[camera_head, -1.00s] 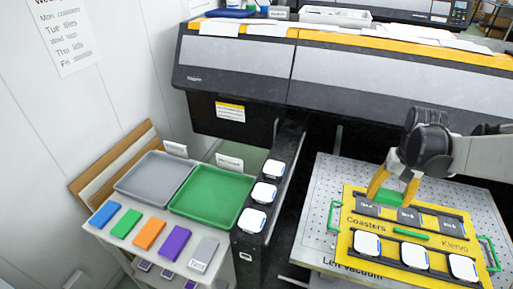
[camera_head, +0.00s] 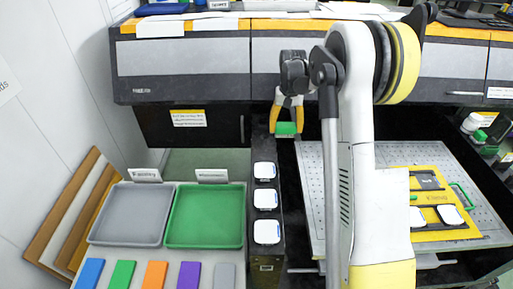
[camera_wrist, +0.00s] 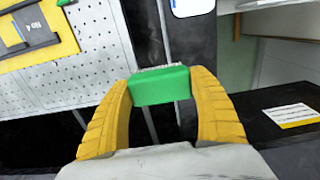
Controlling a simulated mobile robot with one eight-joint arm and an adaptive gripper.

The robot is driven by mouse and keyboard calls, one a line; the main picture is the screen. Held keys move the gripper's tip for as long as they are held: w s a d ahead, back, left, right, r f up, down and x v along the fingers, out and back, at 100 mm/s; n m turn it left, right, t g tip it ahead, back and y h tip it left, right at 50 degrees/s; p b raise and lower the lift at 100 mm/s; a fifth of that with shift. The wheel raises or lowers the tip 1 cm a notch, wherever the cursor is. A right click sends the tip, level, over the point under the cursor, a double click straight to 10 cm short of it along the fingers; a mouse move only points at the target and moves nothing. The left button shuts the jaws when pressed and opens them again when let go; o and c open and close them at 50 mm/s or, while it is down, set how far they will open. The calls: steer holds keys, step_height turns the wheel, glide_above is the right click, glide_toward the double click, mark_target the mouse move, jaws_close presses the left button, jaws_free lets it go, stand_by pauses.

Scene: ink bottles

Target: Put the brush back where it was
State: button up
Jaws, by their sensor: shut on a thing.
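The brush (camera_wrist: 160,87) is a green block with a pale bristly edge, in the wrist view. My gripper (camera_head: 286,130), with yellow fingers, is shut on it. In the head view the brush (camera_head: 286,128) hangs between the fingertips, in front of the printer's dark lower part. It is held in the air, left of the perforated table (camera_head: 312,180) and beyond the row of white coasters. Its lower side is hidden in the wrist view.
A yellow board (camera_head: 455,230) with coaster slots lies on the perforated table, partly behind my arm. A grey tray (camera_head: 130,215) and a green tray (camera_head: 205,215) stand at the left. White coasters (camera_head: 266,200) line a dark rail. The printer (camera_head: 190,70) spans the back.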

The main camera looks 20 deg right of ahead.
steer(key=b, duration=0.2)
glide_above(264, 151)
step_height(264, 151, down, 5)
steer(key=shift+r, duration=0.15)
steer(key=shift+a+f+b, duration=0.1)
steer(key=shift+f+b, duration=0.4)
steer(key=shift+f, duration=1.45)
steer(key=shift+f, duration=0.15)
steer(key=o, duration=1.2)
steer(key=shift+c, duration=0.2)
